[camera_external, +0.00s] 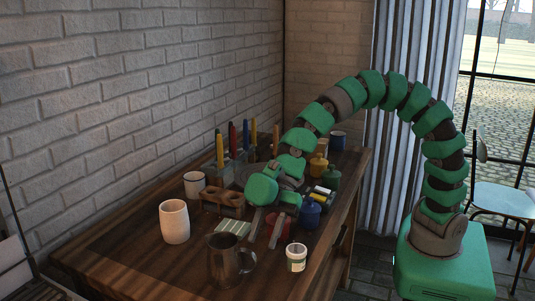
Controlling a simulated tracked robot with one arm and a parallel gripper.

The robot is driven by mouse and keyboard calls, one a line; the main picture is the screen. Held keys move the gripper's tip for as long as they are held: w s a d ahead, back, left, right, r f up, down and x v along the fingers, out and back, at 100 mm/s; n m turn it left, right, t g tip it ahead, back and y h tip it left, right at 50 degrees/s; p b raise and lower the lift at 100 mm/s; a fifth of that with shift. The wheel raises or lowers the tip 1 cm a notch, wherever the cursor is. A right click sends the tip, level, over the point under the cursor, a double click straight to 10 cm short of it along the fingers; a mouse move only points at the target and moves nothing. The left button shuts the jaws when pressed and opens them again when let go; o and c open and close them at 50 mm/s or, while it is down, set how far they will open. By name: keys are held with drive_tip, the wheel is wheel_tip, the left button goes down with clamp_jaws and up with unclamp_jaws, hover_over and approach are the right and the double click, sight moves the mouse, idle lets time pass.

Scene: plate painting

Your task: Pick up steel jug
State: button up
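The steel jug (226,260) stands upright on the wooden table near its front edge, dark and shiny, with its handle on the right. My gripper (264,230) hangs at the end of the green arm, pointing down over the table. It is behind and to the right of the jug, apart from it. Its two grey fingers look spread with a gap between them, and I see nothing held there.
A pale cup (174,222) stands left of the jug, a small white jar (296,257) right of it. Behind are a green-white striped block (233,228), a brown holder (222,201), a blue pot (309,214) and upright brushes (219,148). The table's left front (120,250) is clear.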

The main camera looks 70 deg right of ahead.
sight(231, 261)
drive_tip(key=shift+b+x, duration=1.1)
drive_tip(key=shift+x, duration=2.3)
clamp_jaws()
